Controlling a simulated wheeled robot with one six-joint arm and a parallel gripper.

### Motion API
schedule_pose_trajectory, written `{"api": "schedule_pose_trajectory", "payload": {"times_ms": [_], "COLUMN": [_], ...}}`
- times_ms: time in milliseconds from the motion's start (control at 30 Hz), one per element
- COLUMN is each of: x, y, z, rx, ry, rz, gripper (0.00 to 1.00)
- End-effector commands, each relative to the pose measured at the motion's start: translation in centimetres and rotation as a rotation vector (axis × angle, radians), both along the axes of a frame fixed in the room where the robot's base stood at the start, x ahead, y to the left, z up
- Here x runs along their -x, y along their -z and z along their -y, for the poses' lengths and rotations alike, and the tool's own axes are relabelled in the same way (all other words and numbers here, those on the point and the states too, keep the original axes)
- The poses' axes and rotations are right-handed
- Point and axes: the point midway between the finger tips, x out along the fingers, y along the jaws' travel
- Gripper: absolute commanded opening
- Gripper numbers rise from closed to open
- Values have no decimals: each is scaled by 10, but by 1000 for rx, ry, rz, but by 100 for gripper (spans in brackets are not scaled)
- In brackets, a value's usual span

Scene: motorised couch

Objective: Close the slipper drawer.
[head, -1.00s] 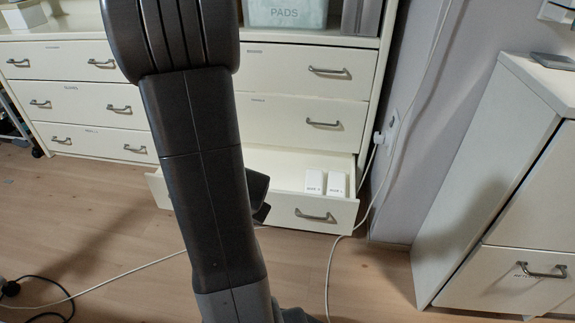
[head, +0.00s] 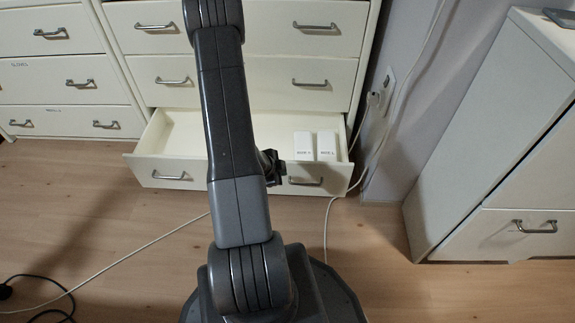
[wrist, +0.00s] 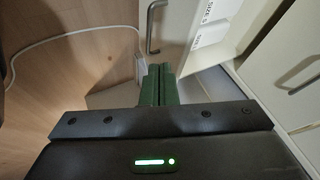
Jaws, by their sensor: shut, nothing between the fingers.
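The open drawer (head: 193,168) is the lowest one of the white dresser. It is pulled out over the floor and has two metal handles. Two white boxes (head: 303,145) stand inside at its right end. My gripper (head: 275,167) is at the drawer front, just left of its right handle (head: 305,181), and my arm hides the drawer's middle. In the wrist view my green fingers (wrist: 159,84) are shut together and empty, close to the drawer front, with a handle (wrist: 152,28) beyond them. Whether they touch the front I cannot tell.
A white cabinet (head: 480,150) stands at the right. White cables (head: 325,235) run across the wooden floor and up to a wall socket (head: 385,85). Shut drawers (head: 240,70) rise above the open one. The floor at the left (head: 90,195) is mostly clear.

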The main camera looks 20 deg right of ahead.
Motion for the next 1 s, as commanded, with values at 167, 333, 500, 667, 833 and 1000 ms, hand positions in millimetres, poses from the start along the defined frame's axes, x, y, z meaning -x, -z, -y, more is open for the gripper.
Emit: {"api": "schedule_pose_trajectory", "payload": {"times_ms": [167,333,500,667,833,1000], "x": [-10,-22,-39,-56,-66,-69], "y": [29,60,74,73,73,73], "z": [16,34,50,55,58,58], "rx": [-1,-1,0,-1,-1,-1], "ry": [1,0,-1,-2,-3,-5], "rz": [0,0,4,3,1,0], "gripper": [0,0,0,0,0,0]}}
